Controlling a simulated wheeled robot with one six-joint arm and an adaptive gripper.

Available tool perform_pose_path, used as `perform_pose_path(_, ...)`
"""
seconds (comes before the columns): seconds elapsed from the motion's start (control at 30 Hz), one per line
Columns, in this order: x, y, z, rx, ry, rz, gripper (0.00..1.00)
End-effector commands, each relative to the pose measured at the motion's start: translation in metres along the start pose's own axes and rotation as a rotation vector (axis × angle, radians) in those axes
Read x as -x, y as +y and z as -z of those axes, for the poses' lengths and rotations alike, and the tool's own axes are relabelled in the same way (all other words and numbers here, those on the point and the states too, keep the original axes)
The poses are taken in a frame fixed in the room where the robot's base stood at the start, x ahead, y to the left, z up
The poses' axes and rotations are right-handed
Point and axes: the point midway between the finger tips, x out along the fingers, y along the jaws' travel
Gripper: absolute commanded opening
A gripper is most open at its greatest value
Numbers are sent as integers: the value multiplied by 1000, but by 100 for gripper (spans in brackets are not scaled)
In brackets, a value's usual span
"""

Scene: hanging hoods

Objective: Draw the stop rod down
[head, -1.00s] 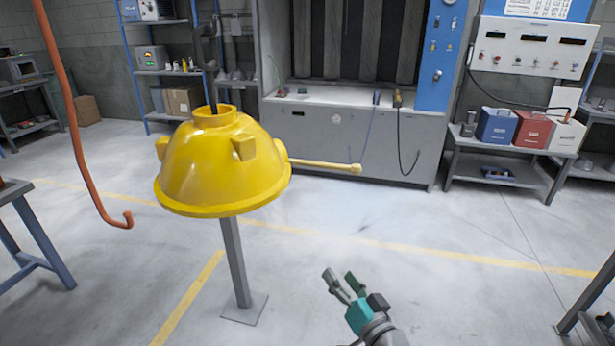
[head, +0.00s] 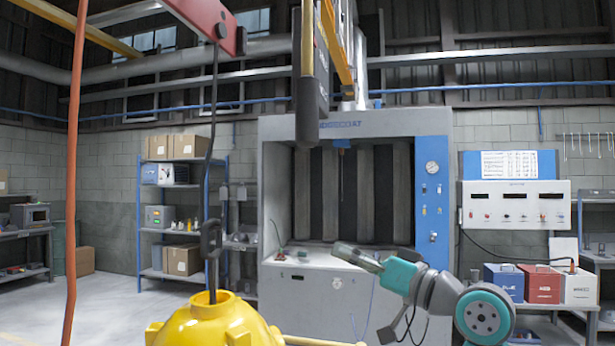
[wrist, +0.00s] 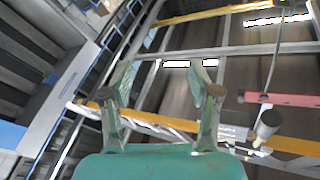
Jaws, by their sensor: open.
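Nothing is labelled as the stop rod, and I cannot tell for sure which part it is. A long orange-red rod (head: 73,170) hangs from above at the left of the head view; its lower end is out of frame. A pale yellow rod (head: 315,341) sticks out to the right from the yellow hood (head: 215,325), mostly cut off by the frame's bottom edge. My gripper (head: 352,256) is raised right of the hood, apart from both rods. In the wrist view my gripper (wrist: 161,82) has its fingers spread, with nothing between them, facing the roof.
The hood is below a dark hook (head: 210,240) under a red beam (head: 205,20). A dark vertical bar (head: 307,100) hangs at upper centre. Behind stand a grey booth (head: 276,190), a control panel (head: 516,205) and a shelf rack (head: 183,210).

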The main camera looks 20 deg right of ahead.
Motion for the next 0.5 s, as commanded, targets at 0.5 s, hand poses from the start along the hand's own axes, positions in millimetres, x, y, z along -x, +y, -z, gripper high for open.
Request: perform_pose_path(0.5, 34, -151, 163, 288, -168, 139, 61)
